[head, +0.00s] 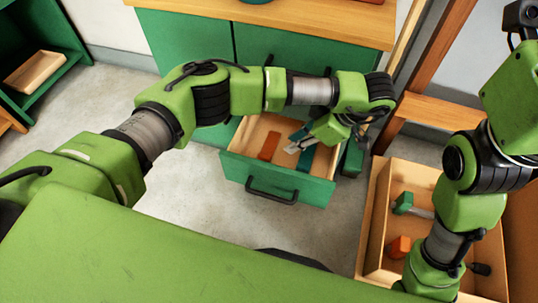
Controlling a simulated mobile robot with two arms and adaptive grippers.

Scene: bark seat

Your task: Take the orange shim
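The orange shim (269,146) lies flat in the left part of the open green drawer (262,186). My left arm reaches over the drawer from the left, and its gripper (296,147) points down-left above the drawer's right half. Its pale fingertips are to the right of the orange shim and apart from it. They are too small to show whether they are open or shut. A teal shim (305,159) lies below the fingertips, and another teal piece (299,134) shows behind them, partly hidden. My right arm rises at the right edge; its gripper is not visible.
A wooden crate (368,235) on the right holds a green-headed tool (403,203) and an orange block (399,246). The green cabinet has a wooden top (330,22). A green shelf with a wooden tray (35,71) stands far left. The floor before the drawer is clear.

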